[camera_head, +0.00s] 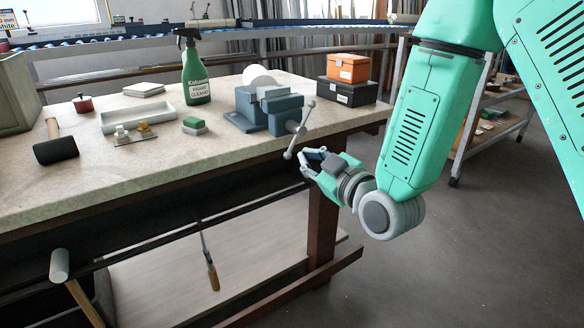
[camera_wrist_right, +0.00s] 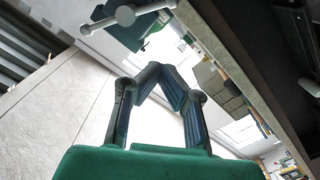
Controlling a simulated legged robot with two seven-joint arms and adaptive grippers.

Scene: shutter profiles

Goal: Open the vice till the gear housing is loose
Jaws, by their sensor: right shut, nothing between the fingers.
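The blue-grey vice (camera_head: 257,121) stands on the bench near its front right edge. Its screw end and grey bar handle (camera_head: 298,132) face the front right; the bar is tilted and its lower ball end hangs near the bench edge. A pale round part, probably the gear housing (camera_head: 260,76), shows above the jaws; how it is gripped is hidden. My right gripper (camera_head: 308,162) is just below and right of the handle's lower end, apart from it. Its fingertips (camera_wrist_right: 160,72) meet with nothing between them. The handle (camera_wrist_right: 126,15) also shows at the top of the wrist view. My left gripper is out of view.
A tray (camera_head: 137,117), a mallet (camera_head: 55,150) and small parts lie to the left. The bench edge is close to my right gripper.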

